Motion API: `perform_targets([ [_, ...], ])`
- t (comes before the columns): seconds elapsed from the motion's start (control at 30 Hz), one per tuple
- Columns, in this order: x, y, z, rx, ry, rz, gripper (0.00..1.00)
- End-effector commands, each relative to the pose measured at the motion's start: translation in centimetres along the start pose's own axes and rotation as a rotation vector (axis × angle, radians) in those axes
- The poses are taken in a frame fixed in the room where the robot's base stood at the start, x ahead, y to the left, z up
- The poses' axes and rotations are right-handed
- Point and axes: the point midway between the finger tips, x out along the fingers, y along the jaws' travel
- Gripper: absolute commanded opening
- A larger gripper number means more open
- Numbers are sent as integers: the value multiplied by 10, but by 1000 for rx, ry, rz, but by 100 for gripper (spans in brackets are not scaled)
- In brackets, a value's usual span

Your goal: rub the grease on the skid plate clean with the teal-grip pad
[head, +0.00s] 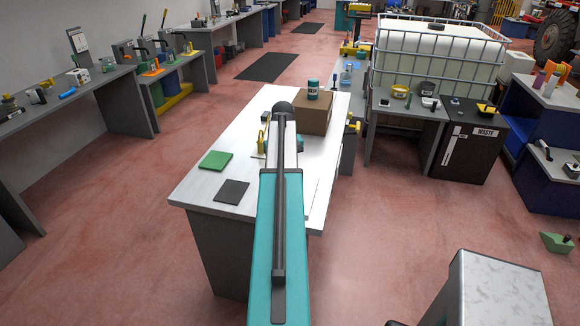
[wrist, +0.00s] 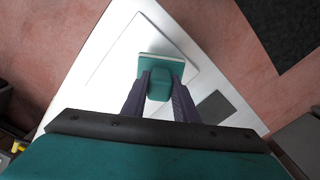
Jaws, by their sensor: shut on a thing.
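My gripper (wrist: 161,84) is shut on the teal-grip pad (wrist: 160,62) in the wrist view, its dark fingers on both sides of the grip. The pad has a pale edge and is over a thin, pale rectangular sheet (wrist: 118,48) on the white table, which looks like the skid plate. I cannot tell whether the pad touches it. No grease shows on the visible part; any under the pad or gripper is hidden. In the head view my arm hides the gripper and most of this area.
A bin marked WASTE (head: 468,150) stands at right. Red floor is open at left.

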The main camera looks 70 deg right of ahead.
Motion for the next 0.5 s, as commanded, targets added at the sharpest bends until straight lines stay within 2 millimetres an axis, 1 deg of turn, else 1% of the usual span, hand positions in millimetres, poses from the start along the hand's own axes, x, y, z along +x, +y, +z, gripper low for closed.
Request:
perform_targets([
  [0.03,-8,-2,0,-2,1,0,0],
  [0.2,-22,-6,-1,-7,1,0,0],
  [0.33,-27,-8,-1,-10,1,0,0],
  [0.5,-28,-10,-1,-12,1,0,0],
])
